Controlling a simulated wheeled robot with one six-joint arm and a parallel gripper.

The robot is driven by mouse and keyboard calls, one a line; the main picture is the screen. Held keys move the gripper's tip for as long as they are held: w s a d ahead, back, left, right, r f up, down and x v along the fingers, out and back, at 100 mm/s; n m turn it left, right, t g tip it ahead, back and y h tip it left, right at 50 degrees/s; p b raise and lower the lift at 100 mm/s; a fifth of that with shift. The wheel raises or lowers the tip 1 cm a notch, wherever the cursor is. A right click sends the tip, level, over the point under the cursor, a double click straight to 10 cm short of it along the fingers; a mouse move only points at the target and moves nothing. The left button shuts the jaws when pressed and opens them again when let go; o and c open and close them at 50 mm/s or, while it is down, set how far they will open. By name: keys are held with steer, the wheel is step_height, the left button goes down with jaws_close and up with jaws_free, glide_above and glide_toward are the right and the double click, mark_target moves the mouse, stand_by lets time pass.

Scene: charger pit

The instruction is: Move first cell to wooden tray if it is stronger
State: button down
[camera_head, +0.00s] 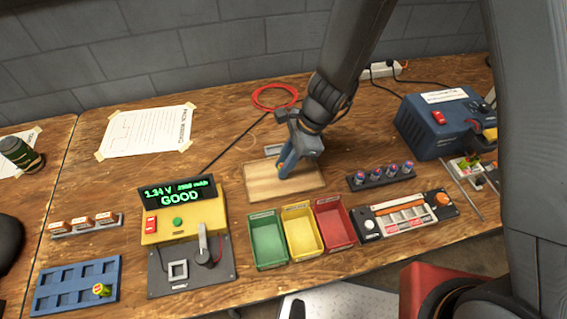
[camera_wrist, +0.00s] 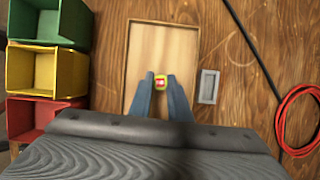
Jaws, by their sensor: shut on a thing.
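My gripper (camera_head: 287,163) is low over the wooden tray (camera_head: 262,183). In the wrist view its two blue fingers (camera_wrist: 160,84) are shut on a small cell (camera_wrist: 160,82) with a yellow rim and a red patch, and the tray (camera_wrist: 180,47) lies beneath. I cannot tell whether the cell touches the tray. In the head view the fingers hide this cell. Another cell (camera_head: 102,290), yellow-green, sits in the blue slotted holder (camera_head: 55,283) at the lower left. The yellow tester (camera_head: 178,222) has a screen (camera_head: 178,194) reading 1.34 V and GOOD.
Green (camera_head: 267,240), yellow (camera_head: 301,230) and red (camera_head: 335,225) bins stand in front of the tray. A rack of small cylinders (camera_head: 381,177) and a blue machine (camera_head: 437,122) are to the right. A red cable coil (camera_head: 274,97) lies behind.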

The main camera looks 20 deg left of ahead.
steer(key=shift+f, duration=0.35)
stand_by(0.4)
steer(key=c, duration=1.6)
jaws_free()
steer(key=shift+o, duration=0.2)
steer(key=shift+r, duration=0.15)
steer(key=shift+r+p, duration=3.25)
steer(key=shift+r, duration=0.2)
steer(key=shift+w, duration=0.1)
